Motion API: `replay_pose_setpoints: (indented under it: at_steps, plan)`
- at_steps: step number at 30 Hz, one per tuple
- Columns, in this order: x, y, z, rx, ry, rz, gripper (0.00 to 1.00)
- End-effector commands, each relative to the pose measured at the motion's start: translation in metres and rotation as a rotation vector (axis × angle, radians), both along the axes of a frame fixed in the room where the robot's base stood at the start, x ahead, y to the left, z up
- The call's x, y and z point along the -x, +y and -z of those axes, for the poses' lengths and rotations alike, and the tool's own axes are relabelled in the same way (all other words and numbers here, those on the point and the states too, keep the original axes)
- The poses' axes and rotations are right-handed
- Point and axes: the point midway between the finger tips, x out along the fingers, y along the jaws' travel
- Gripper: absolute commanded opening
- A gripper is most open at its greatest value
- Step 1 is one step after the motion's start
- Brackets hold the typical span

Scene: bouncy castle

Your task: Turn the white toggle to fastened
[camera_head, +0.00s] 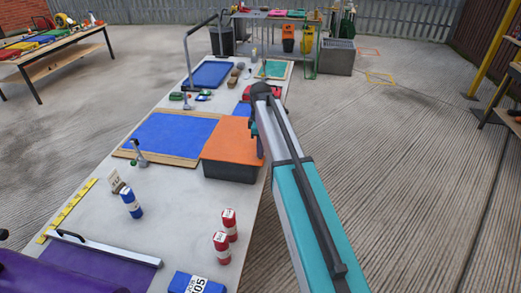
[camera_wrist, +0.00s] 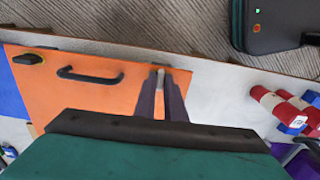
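The orange lid (camera_head: 228,139) tops a dark box on the long table, and its orange face with a black bar handle (camera_wrist: 90,77) fills the left of the wrist view. A small pale piece, seemingly the white toggle (camera_wrist: 160,76), shows at the lid's edge, between my fingertips. My gripper (camera_wrist: 160,84) points at it with two dark purple fingers close together. I cannot tell whether they touch it. A yellow-and-black knob (camera_wrist: 28,58) sits at the lid's far left corner. In the head view my arm hides the toggle.
Red-and-white cans (camera_head: 226,236) and a blue can (camera_head: 131,203) stand on the near part of the table. A blue mat (camera_head: 172,137) lies left of the box. Open concrete floor (camera_head: 400,150) lies to the right.

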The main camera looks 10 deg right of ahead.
Motion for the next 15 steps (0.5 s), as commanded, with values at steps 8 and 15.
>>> replay_pose_setpoints:
  at_steps: [8, 15]
  plan:
    - [-0.0001, 0.0002, -0.0002, 0.000, 0.000, 0.001, 0.27]
    - [0.0000, 0.0000, -0.0022, 0.000, 0.000, 0.002, 0.27]
